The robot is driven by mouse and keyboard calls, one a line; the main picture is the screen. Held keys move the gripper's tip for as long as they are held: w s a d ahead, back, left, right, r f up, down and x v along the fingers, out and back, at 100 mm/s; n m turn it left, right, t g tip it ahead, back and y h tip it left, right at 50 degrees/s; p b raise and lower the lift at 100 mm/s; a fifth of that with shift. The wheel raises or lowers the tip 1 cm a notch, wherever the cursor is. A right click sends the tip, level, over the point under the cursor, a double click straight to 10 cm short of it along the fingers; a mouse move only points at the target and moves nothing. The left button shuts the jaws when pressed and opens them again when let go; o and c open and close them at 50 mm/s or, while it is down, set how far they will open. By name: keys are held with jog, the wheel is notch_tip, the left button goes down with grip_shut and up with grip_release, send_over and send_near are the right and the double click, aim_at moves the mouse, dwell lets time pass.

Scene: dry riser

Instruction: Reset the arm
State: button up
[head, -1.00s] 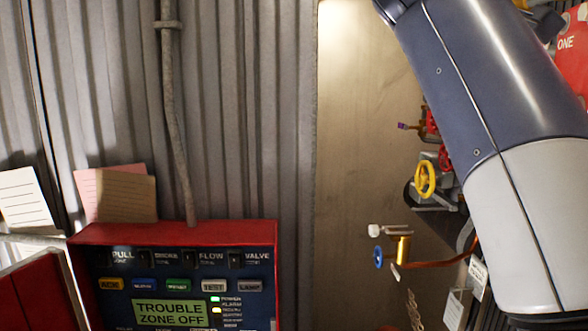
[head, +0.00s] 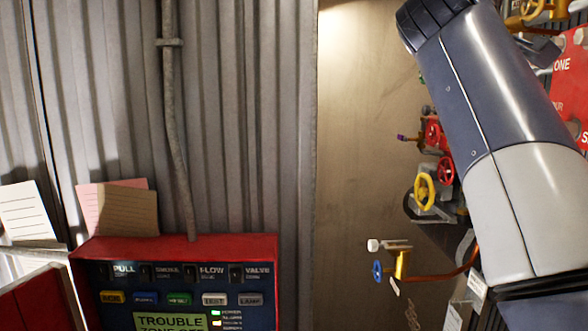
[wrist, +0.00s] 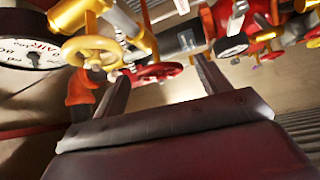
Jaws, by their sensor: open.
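My arm (head: 490,130) crosses the right side of the head view, in front of the valve pipework. My gripper does not show in the head view. Beyond the fingers are a yellow handwheel (wrist: 93,50) and a red handwheel (wrist: 155,73). I cannot tell whether the fingers touch any of them.
A red alarm panel (head: 180,245) with labelled buttons stands at lower left. Yellow (head: 425,190) and blue (head: 377,271) handwheels sit left of my arm. A pressure gauge (wrist: 30,52) shows in the wrist view. The tan wall (head: 360,130) is bare.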

jog(key=x, duration=0.2)
jog(key=shift+w+d+r+p, duration=0.1)
jog(key=shift+w+d+p, duration=0.15)
jog(key=shift+d+p, duration=0.1)
jog(key=shift+a, duration=0.1)
jog(key=shift+s+a+m+t+h, duration=0.15)
jog(key=shift+m+t+h, duration=0.2)
jog(key=shift+m, duration=0.25)
jog(key=shift+m+h+b, duration=0.4)
jog(key=shift+m+h, duration=1.15)
jog(key=shift+m, duration=0.35)
jog(key=shift+f+m+g+h+b, duration=0.1)
jog(key=shift+m+g+h+b, duration=0.4)
jog(key=shift+m+h, duration=0.75)
jog(key=shift+f+m+g+h+b, duration=0.1)
jog(key=shift+m+g+h+b, duration=0.25)
jog(key=shift+m+h+b, duration=0.85)
jog(key=m+g+h, duration=0.1)
jog(key=m+g, duration=0.1)
jog(key=m, duration=0.1)
jog(key=m+g+h, duration=0.2)
jog(key=m, duration=0.2)
jog(key=shift+r+p, duration=0.15)
jog(key=shift+p, duration=0.15)
jog(key=shift+m+g+h+p, duration=0.25)
jog(key=shift+m+g+h, duration=0.25)
jog(key=shift+m+g, duration=1.35)
jog(key=shift+m+g+h+p, duration=0.2)
jog(key=shift+m+g+h, duration=0.25)
jog(key=shift+m+g, duration=1.35)
